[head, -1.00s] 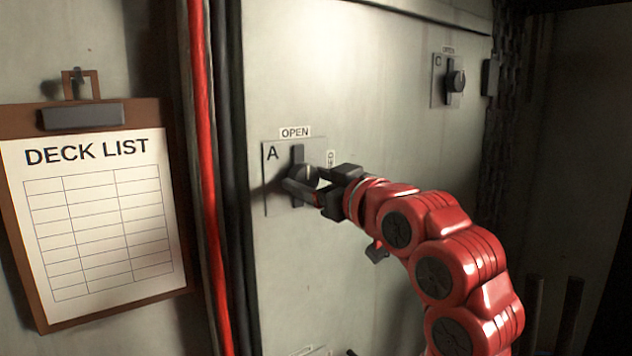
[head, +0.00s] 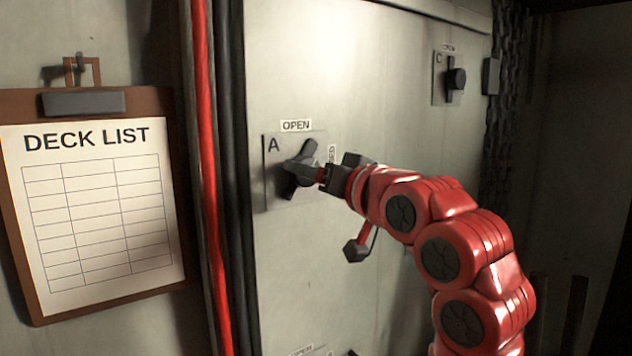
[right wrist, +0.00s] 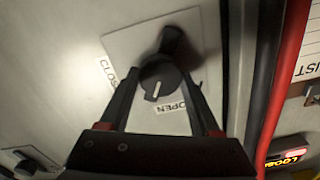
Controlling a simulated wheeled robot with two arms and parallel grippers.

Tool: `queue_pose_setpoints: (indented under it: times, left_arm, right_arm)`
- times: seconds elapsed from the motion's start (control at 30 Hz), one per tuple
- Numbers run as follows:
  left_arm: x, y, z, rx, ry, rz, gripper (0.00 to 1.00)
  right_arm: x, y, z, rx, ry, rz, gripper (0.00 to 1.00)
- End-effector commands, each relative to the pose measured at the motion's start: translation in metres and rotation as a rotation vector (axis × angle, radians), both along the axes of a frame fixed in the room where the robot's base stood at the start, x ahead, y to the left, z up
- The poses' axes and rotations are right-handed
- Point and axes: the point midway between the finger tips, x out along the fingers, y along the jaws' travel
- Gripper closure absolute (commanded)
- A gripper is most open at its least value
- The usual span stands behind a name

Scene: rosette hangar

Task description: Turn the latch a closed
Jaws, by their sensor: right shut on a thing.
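Latch A (head: 303,160) is a dark rotary handle on a pale square plate (head: 272,190), under an OPEN label (head: 296,126). A second label, partly hidden, stands at the plate's right side. The handle leans, its upper end tilted to the right of upright. My right gripper (head: 308,178) is shut on the latch knob. In the right wrist view its two fingers (right wrist: 158,92) lie on either side of the round knob (right wrist: 160,80), which has a white pointer mark. The labels OPEN (right wrist: 171,107) and CLOSED, partly cut, show there. My left gripper is not in view.
Latch C (head: 455,79) sits on the same panel at the upper right. A clipboard headed DECK LIST (head: 95,210) hangs at the left. A red pipe (head: 207,180) and dark cables run vertically between them. Another latch plate shows at the bottom edge.

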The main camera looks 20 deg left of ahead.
Motion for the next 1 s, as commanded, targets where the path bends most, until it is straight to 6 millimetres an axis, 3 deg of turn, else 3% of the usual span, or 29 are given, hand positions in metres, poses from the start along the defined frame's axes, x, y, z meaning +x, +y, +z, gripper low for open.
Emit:
queue_pose_setpoints:
  times: [0.4, 1.0]
  left_arm:
    - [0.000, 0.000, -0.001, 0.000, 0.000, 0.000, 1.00]
    - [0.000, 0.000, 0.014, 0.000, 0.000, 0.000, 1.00]
  right_arm:
    - [0.005, -0.007, 0.004, 0.253, 0.300, -0.016, 0.92]
    - [0.006, -0.008, 0.004, 0.565, 0.692, -0.012, 0.92]
